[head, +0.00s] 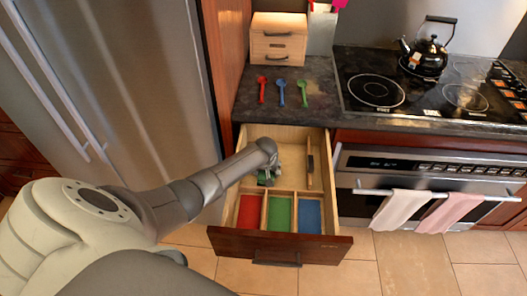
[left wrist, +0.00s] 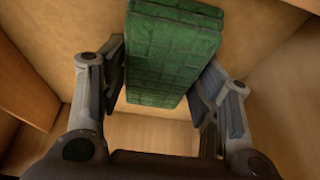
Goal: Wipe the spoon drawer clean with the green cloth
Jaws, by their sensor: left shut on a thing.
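The wooden spoon drawer (head: 229,163) is pulled open below the counter. Its front holds three compartments with red (head: 249,212), green (head: 280,214) and blue (head: 309,216) floors, and its back part is one larger bare section. My left gripper (head: 270,177) reaches down into that larger section, partly hidden by my wrist. It is shut on the green cloth (left wrist: 172,55), a folded block between the fingers (left wrist: 160,88) in the left wrist view. Whether the cloth touches the drawer floor I cannot tell. My right gripper is not in view.
Red (head: 262,89), blue (head: 281,92) and green (head: 302,92) spoons lie on the dark counter behind the drawer. A narrow item (head: 310,168) lies along the drawer's right side. The fridge (head: 130,70) stands left; the oven with towels (head: 397,208) is right.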

